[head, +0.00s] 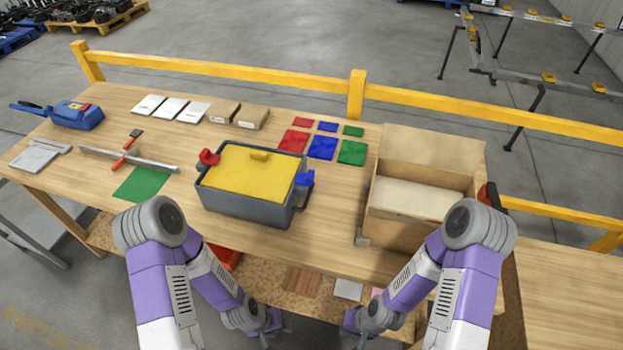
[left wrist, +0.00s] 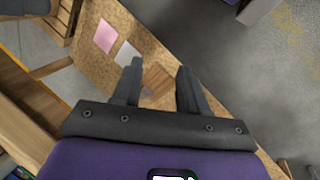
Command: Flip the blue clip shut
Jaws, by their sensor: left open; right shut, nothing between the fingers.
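The blue clip (head: 304,180) is on the right side of a grey box (head: 245,208) with a yellow lid (head: 252,172). It stands out at the box's upper rim; its exact angle is too small to tell. A red clip (head: 208,157) stands up at the left rim. My left gripper (head: 266,336) is low at the table's near edge, well short of the box. It is open and empty, as the left wrist view (left wrist: 158,66) shows, with a lower shelf beneath it. My right gripper (head: 362,338) is also low at the near edge, shut and empty, away from the clip.
An open cardboard box (head: 420,225) stands right of the grey box. Red, blue and green pieces (head: 322,147) lie behind, between them. A green mat (head: 142,184) and a metal bar (head: 130,159) lie left. A yellow rail (head: 230,72) runs behind the table.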

